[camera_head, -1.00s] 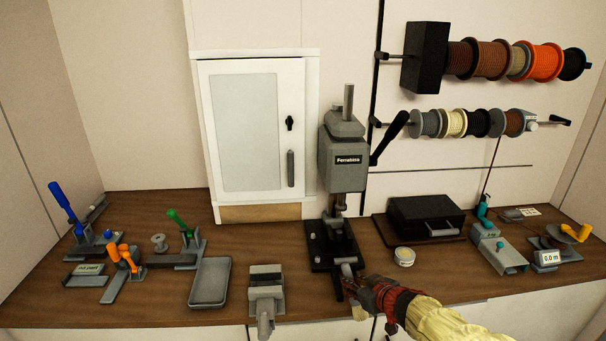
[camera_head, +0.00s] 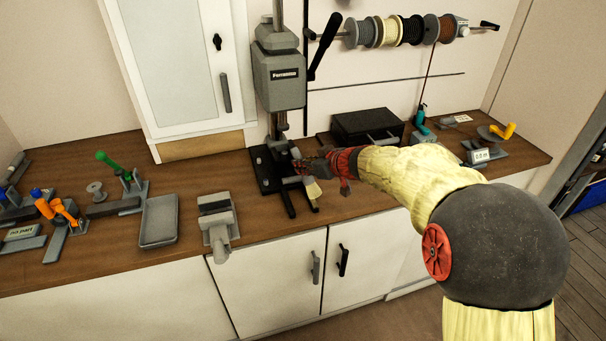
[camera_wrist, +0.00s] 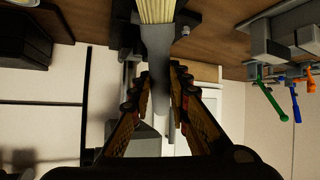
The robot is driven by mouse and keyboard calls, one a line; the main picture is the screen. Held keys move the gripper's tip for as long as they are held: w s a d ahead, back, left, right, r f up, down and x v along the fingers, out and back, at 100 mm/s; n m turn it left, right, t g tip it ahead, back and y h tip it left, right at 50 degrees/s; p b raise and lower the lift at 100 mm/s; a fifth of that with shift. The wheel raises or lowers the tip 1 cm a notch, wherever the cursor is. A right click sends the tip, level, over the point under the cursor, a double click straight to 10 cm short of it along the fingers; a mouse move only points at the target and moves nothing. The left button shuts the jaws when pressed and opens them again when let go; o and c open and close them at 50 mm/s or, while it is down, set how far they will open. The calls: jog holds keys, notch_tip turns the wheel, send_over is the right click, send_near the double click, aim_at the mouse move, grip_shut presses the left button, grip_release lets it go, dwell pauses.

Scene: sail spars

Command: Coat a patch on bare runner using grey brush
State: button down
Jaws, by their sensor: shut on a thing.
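My gripper (camera_head: 304,168) is at the front right of the drill press base in the head view. It is shut on the grey brush (camera_head: 313,188), whose pale bristles point down towards the bench front. In the wrist view the brush's grey body (camera_wrist: 157,42) runs between the fingers (camera_wrist: 160,85), with cream bristles (camera_wrist: 156,10) at the top edge. The bristles' contact with anything below cannot be told. I cannot pick out the bare runner for certain in either view.
The drill press (camera_head: 279,75) stands right behind my gripper. A grey vise (camera_head: 217,222) and a grey tray (camera_head: 159,220) lie to its left. A black case (camera_head: 367,125) is behind my arm. Toggle clamps (camera_head: 60,212) stand at the far left.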

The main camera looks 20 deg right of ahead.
jog(key=shift+f+b, duration=0.1)
jog(key=shift+b, duration=0.6)
notch_tip(320, 180, down, 3)
jog(key=b, duration=0.5)
jog(key=shift+f, duration=0.15)
jog(key=shift+r, duration=0.2)
jog(key=shift+f+b, duration=0.4)
jog(key=shift+b, duration=0.65)
jog(key=shift+w+b, duration=0.9)
jog(key=shift+w, duration=0.6)
